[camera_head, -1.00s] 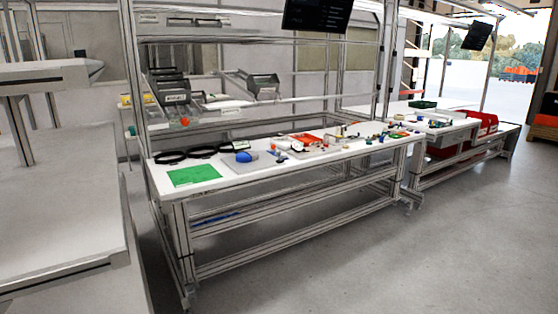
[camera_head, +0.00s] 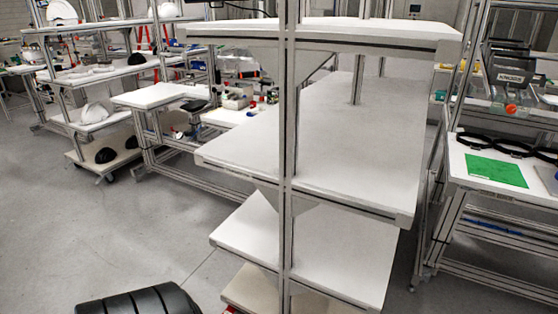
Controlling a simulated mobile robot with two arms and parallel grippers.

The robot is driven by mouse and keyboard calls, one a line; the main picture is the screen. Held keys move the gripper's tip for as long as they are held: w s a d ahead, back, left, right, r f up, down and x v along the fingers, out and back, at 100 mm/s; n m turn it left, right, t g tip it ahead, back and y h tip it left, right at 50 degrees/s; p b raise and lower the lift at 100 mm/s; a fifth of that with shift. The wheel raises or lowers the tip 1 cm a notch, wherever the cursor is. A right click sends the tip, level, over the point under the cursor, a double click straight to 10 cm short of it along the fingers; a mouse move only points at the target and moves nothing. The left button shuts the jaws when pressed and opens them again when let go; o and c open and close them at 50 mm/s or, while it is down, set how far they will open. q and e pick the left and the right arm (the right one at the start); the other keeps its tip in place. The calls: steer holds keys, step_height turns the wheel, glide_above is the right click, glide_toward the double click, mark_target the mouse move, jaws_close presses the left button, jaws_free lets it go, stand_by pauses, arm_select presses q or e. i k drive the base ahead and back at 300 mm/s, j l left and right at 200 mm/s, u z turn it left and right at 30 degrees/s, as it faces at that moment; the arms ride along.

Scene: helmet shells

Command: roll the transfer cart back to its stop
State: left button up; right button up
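A tall rack with several empty white shelves (camera_head: 345,145) on grey metal posts stands close in front of me, in the middle of the view. Its lower end is cut off, so I cannot tell whether it has wheels. At the far left, another shelved rack (camera_head: 98,165) stands on castors. It carries white helmet shells (camera_head: 94,112) and dark shells (camera_head: 106,155). I cannot tell for sure which of the two is the transfer cart, and no stop is recognisable. Neither of my grippers is in view.
A workbench with a green mat (camera_head: 496,170) and black rings (camera_head: 490,143) is at the right. Benches with small parts (camera_head: 236,101) stand behind the middle rack. The grey floor (camera_head: 125,225) at the left is open. A black ribbed shape (camera_head: 138,301) shows at the bottom edge.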

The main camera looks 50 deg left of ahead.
mark_target(334, 165)
steer(key=u, duration=1.6)
